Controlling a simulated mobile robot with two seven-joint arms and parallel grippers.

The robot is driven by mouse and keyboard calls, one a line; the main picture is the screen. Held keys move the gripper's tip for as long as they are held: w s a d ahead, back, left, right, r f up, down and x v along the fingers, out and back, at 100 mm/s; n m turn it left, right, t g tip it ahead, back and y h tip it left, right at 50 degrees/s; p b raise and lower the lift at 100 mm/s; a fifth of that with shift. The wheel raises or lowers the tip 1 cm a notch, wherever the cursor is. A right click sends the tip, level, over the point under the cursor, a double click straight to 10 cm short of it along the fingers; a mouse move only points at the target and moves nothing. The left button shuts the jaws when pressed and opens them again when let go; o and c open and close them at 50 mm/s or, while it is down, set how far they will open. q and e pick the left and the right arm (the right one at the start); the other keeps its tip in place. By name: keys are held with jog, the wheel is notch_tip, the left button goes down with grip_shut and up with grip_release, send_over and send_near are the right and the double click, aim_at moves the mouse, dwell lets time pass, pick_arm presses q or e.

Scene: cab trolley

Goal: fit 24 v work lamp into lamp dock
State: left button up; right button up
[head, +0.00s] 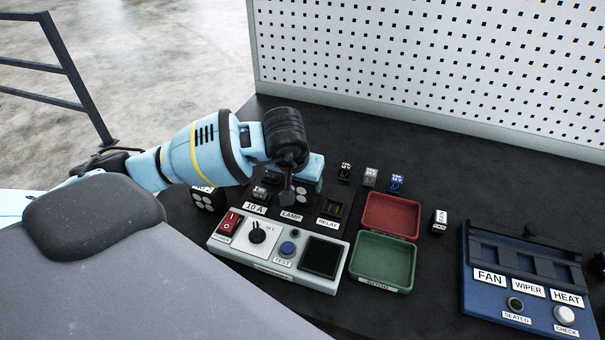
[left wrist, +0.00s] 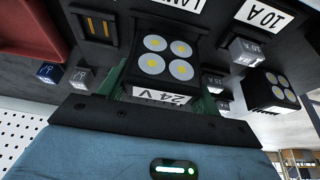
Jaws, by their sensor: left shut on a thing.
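My left gripper (head: 303,190) reaches in from the left over the back row of the grey test panel (head: 225,245). In the left wrist view, its green fingers (left wrist: 160,85) are shut on the 24 V work lamp (left wrist: 168,65), a black block with four round lights and a "24 V" label. The lamp shows only partly in the head view (head: 301,197). It is at the lamp dock, right behind the "LAMP" label (head: 291,215). The gripper and lamp hide most of the dock, and I cannot tell whether the lamp is seated. My right gripper is not in view.
Another four-light lamp (head: 204,199) stands left of the panel. The relay socket (head: 332,208) is right of the dock. Several small blocks (head: 370,177) stand behind. A red tray (head: 391,215), a green tray (head: 382,260) and a blue panel (head: 480,285) lie to the right.

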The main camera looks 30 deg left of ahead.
pick_arm(q)
jog(key=shift+f, duration=0.45)
dwell(0.8)
dwell(0.3)
jog(key=o, duration=1.3)
jog(key=shift+f, duration=0.1)
jog(key=v, duration=0.8)
